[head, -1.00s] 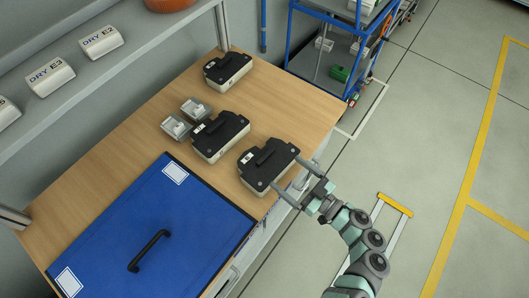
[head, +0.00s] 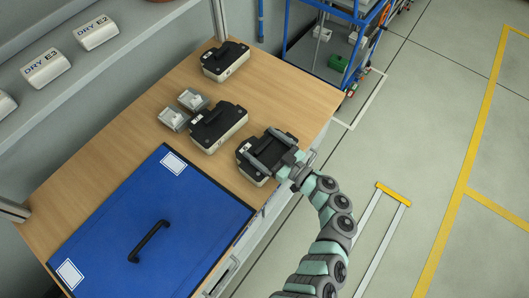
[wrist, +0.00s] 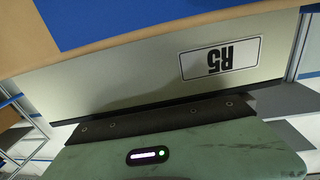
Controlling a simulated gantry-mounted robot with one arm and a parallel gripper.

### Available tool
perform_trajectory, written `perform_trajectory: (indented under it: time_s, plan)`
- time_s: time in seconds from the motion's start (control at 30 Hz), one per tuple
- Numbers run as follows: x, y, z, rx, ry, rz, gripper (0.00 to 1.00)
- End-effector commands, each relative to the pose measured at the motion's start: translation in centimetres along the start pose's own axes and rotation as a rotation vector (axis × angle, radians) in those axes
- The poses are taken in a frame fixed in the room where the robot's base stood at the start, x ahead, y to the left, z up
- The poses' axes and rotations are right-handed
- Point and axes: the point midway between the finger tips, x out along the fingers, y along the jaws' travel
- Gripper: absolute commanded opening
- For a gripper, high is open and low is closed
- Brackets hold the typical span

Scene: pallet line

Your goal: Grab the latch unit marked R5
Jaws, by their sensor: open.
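Three black-topped latch units with cream sides stand on the wooden bench: a far one (head: 231,71), a middle one (head: 222,137) and the nearest one (head: 248,172) at the bench's front edge. My gripper (head: 261,145) is open, its two fingers reaching over the nearest unit, one on each side of its raised black handle. Whether the fingers touch it is unclear. In the wrist view a pale face bears an upside-down R5 label (wrist: 219,59), close to the gripper body; it appears to be the side of this nearest unit. The fingertips are not visible there.
Two small grey fittings (head: 172,117) lie left of the middle unit. A blue panel with a black handle (head: 190,240) covers the bench's near left. A shelf holds pale blocks marked DRY E3 (head: 45,68) and DRY E2 (head: 96,33). A blue-framed cart (head: 287,47) stands behind.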

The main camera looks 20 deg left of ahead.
Motion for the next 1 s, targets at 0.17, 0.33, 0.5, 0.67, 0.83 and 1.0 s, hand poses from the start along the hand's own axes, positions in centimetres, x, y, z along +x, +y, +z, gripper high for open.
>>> perform_trajectory:
  time_s: [0.17, 0.33, 0.5, 0.67, 0.83, 1.0]
  plan:
    - [-0.06, 0.01, 0.0, 0.0, 0.0, 0.0, 0.9]
    - [-0.07, 0.01, 0.0, 0.0, 0.0, 0.0, 0.76]
    - [-0.08, 0.0, 0.0, 0.0, 0.0, 0.0, 0.62]
    - [-0.08, 0.0, 0.0, 0.0, 0.0, 0.0, 0.49]
    - [-0.09, 0.0, 0.0, 0.0, 0.0, 0.0, 0.35]
    - [-0.08, -0.01, -0.01, 0.0, 0.0, 0.0, 0.21]
